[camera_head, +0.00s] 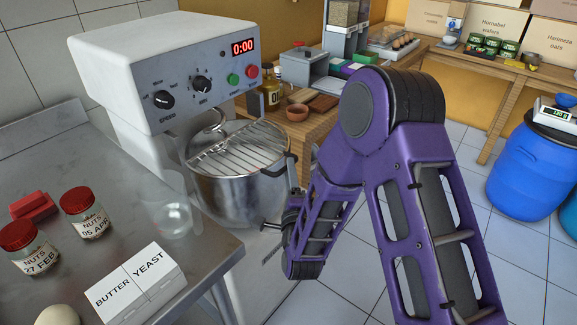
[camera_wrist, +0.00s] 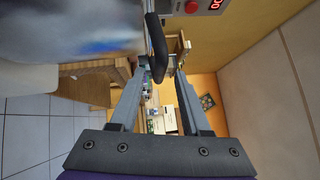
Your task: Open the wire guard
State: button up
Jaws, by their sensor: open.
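The wire guard (camera_head: 238,147) is a set of metal bars lying over the top of the steel mixer bowl (camera_head: 235,195), so it looks shut. A dark handle (camera_head: 291,166) stands at its right side, near my arm. In the wrist view a black bar (camera_wrist: 156,48), seemingly this handle, reaches down between the fingertips of my gripper (camera_wrist: 164,70), nearer the left finger. My gripper is open, with a gap on the right of the bar. I cannot tell whether the left finger touches it. In the head view my arm hides much of the gripper.
The white mixer (camera_head: 165,65) shows 0:00 above its knobs and buttons. A steel counter (camera_head: 120,235) at left holds jars (camera_head: 84,212) and a butter and yeast box (camera_head: 135,285). A wooden table (camera_head: 322,128) is behind; a blue barrel (camera_head: 533,165) stands right. Tiled floor is clear.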

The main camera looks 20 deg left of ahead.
jog(key=shift+x, duration=1.4)
grip_shut()
dwell(0.4)
